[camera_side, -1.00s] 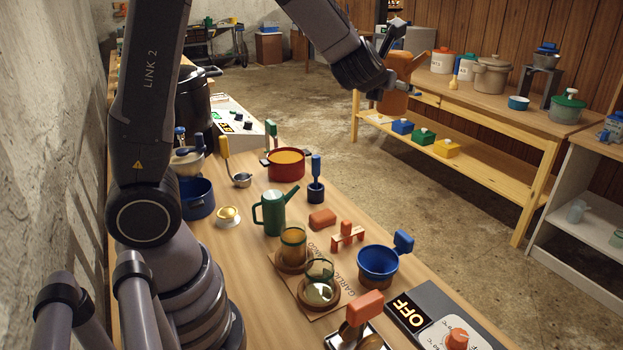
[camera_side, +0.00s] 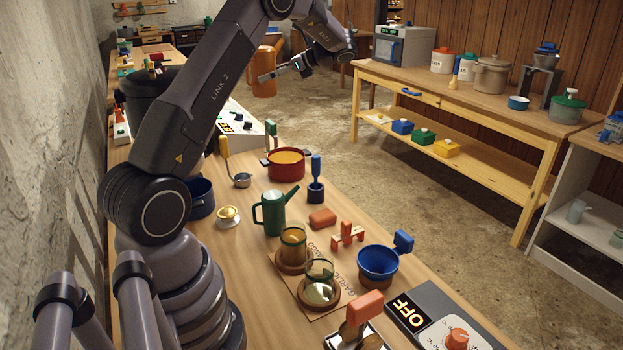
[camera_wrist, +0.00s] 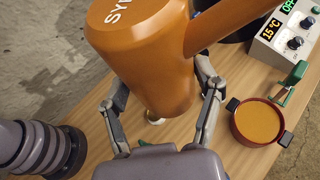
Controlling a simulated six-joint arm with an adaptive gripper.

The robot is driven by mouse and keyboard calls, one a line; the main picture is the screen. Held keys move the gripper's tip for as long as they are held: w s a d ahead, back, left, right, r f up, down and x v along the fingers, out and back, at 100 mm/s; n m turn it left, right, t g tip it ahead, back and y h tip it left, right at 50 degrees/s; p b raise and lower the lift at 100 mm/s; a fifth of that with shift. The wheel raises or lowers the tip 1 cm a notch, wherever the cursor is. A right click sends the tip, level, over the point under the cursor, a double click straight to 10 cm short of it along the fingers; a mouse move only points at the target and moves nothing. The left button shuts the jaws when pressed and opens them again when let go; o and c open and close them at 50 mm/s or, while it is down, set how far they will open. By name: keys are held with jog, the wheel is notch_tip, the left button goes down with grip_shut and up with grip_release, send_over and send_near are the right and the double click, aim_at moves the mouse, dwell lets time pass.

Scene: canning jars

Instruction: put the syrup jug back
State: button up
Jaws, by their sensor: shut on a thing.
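My gripper (camera_side: 278,73) is shut on the jug's body. In the wrist view its two fingers (camera_wrist: 163,105) clasp the jug from both sides. The jug's underside and the spot beneath it are partly hidden.
The wooden bench (camera_side: 330,265) holds a red pot (camera_side: 286,166), a green watering can (camera_side: 270,212), a control box (camera_side: 245,130), a blue funnel (camera_side: 380,262) and jars on a board. A second bench (camera_side: 480,105) with canisters stands at the right, across open floor.

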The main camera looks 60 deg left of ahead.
notch_tip(320, 180, down, 33)
jog(key=shift+w+f, duration=0.1)
jog(key=shift+f, duration=0.1)
jog(key=shift+f, duration=0.65)
dwell(0.6)
jog(key=o, duration=1.3)
